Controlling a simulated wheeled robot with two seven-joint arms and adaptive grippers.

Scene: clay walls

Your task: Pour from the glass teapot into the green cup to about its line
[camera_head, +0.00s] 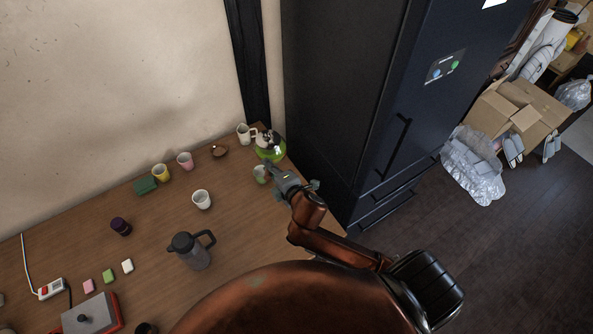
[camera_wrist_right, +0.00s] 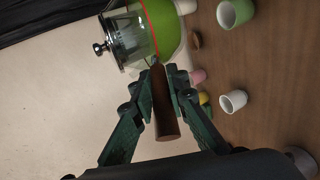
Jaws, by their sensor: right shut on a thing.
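The glass teapot (camera_head: 273,153) is at the far right end of the table, with green liquid inside and a steel lid. In the right wrist view the teapot (camera_wrist_right: 168,28) looks upright, with its lid to the left of that turned picture. My right gripper (camera_head: 284,181) is shut on its brown handle (camera_wrist_right: 166,120). I cannot tell whether the teapot is clear of the table. The green cup (camera_head: 260,175) stands upright just left of my right gripper; it also shows in the right wrist view (camera_wrist_right: 226,15). Its line and contents are not clear. My left gripper is out of view.
A white mug (camera_head: 243,134) and a brown bowl (camera_head: 219,151) stand near the teapot. A pink cup (camera_head: 185,161), yellow cup (camera_head: 161,174) and white cup (camera_head: 202,200) stand further left. A grey jug (camera_head: 196,256) is nearer. A dark cabinet (camera_head: 335,110) borders the table's right end.

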